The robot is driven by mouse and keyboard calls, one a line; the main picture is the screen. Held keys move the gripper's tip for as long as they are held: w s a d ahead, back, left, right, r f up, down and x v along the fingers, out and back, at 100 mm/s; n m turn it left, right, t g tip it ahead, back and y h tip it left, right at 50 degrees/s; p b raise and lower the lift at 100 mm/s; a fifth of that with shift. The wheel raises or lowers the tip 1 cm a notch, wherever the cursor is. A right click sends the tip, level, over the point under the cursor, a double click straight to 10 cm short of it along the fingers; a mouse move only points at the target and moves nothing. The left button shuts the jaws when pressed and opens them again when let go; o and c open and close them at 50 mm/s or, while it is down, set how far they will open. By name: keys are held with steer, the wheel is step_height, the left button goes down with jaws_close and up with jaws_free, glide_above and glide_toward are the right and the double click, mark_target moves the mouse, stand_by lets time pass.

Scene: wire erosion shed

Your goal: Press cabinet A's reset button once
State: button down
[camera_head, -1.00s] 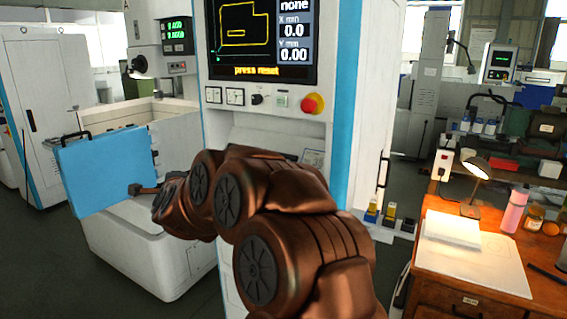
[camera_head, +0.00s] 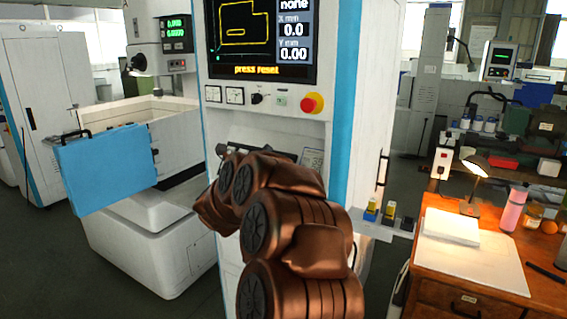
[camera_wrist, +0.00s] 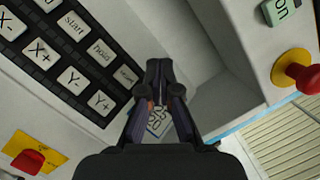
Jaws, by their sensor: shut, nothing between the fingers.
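A white cabinet with a blue edge (camera_head: 345,110) stands in front of me; its screen (camera_head: 262,40) reads "press reset". I cannot read a letter A on it. In the wrist view, a black keypad (camera_wrist: 18,46) carries white keys, including start, hold, X+, Y- and Y+. A key beside hold (camera_wrist: 125,77) has a small blurred label, possibly reset. My gripper (camera_wrist: 160,66) is shut and empty, its tips right of this key in the picture. I cannot tell their distance from the panel. In the head view my arm hides the gripper.
A red emergency knob (camera_head: 311,103) sits right of a white-green "on" button (camera_head: 281,98). Another red button on a yellow plate (camera_wrist: 35,160) is in the wrist view. A blue panel (camera_head: 105,168) juts out at left. A wooden desk (camera_head: 440,285) stands right.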

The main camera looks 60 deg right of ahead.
steer(key=shift+d, duration=0.1)
steer(key=shift+w+d+f+b, duration=0.1)
steer(key=shift+d+f+b, duration=0.35)
steer(key=shift+d+f, duration=0.55)
steer(key=shift+d+f+b, duration=0.5)
steer(key=shift+d+f, duration=0.2)
steer(key=shift+d, duration=0.65)
steer(key=shift+w+d+f+b, duration=0.1)
steer(key=shift+d+f+b, duration=0.35)
steer(key=shift+d+f, duration=0.55)
steer(key=shift+d+r, duration=0.1)
steer(key=shift+r, duration=0.05)
steer(key=shift+d+f+b, duration=0.25)
steer(key=shift+f+b, duration=0.05)
steer(key=shift+b, duration=0.35)
steer(key=shift+d+f+b, duration=0.2)
steer(key=shift+d+b, duration=0.2)
steer(key=shift+b, duration=0.3)
steer(key=shift+a+r, duration=0.45)
steer(key=shift+a, duration=0.2)
